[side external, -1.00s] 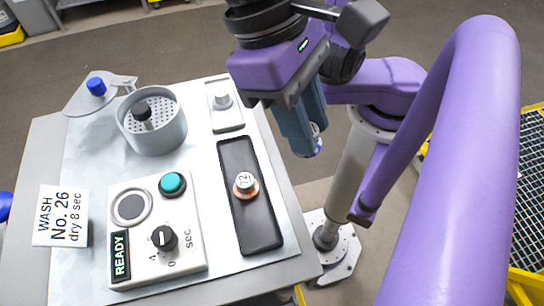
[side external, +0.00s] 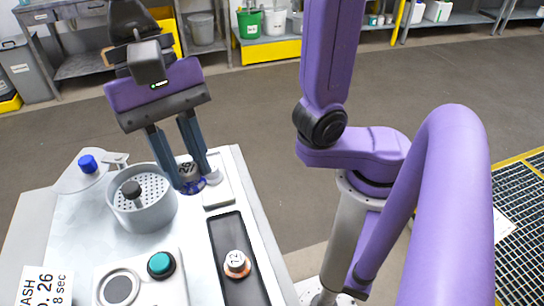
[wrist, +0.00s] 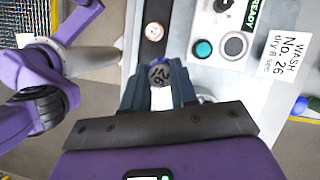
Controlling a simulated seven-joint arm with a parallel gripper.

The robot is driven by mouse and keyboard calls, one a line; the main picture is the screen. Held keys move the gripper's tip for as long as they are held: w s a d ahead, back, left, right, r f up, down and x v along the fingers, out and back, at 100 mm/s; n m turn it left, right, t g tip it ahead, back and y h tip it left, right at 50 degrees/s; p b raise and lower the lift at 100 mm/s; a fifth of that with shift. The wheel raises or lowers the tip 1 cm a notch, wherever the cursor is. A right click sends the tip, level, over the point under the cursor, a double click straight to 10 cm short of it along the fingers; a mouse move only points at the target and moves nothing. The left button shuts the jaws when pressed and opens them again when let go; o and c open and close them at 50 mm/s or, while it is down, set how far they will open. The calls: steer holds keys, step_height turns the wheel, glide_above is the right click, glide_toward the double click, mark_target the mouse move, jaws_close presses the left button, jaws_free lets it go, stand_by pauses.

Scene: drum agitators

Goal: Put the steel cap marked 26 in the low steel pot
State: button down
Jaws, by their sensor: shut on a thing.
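My gripper (side external: 187,180) is shut on the steel cap marked 26 (side external: 187,170), a grey cap with a blue lower rim. It holds the cap beside the right rim of the low steel pot (side external: 152,218); whether they touch is unclear. In the wrist view, the cap (wrist: 158,75) sits between the fingertips with its 26 showing. The pot is round and grey, with a perforated plate and a black knob inside. The pot is mostly hidden behind my gripper in the wrist view.
A lid with a blue knob (side external: 88,164) is at the pot's left. A pale tray (side external: 217,196) is at its right. A black tray (side external: 233,284) holds a copper-rimmed cap marked 12 or similar (side external: 237,264). A control box with a teal button (side external: 161,265) stands in front.

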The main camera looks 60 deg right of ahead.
steer(key=w+d+f+m+t+y, duration=0.15)
steer(key=w+m, duration=0.25)
steer(key=w, duration=1)
steer(key=shift+g, duration=0.25)
steer(key=shift+s+a+f, duration=0.1)
steer(key=shift+f, duration=1.6)
steer(key=shift+s+a+f, duration=0.1)
steer(key=shift+f, duration=1.6)
steer(key=shift+w+f, duration=0.1)
steer(key=shift+f, duration=0.3)
steer(key=c, duration=0.8)
jaws_free()
steer(key=o, duration=0.3)
